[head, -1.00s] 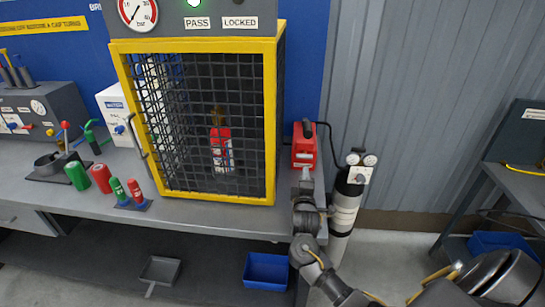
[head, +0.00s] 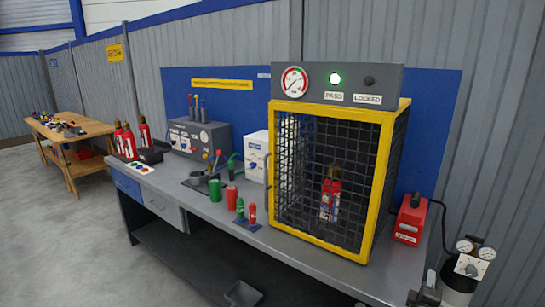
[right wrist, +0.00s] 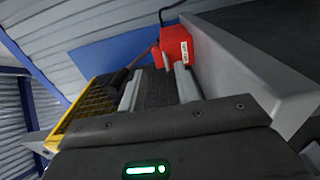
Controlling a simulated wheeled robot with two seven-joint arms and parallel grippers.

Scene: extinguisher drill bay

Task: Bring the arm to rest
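My right gripper (head: 428,281) shows at the bottom edge of the head view, by the bench's right end and below the red box. In the right wrist view its two grey fingers (right wrist: 157,88) stand apart, with nothing seen held between them. The red box (head: 410,219) stands on the bench just beyond the fingertips; it also shows in the right wrist view (right wrist: 183,48). My left gripper is in neither view.
A cylinder with gauges (head: 470,265) stands right of the bench. Grey floor lies at left.

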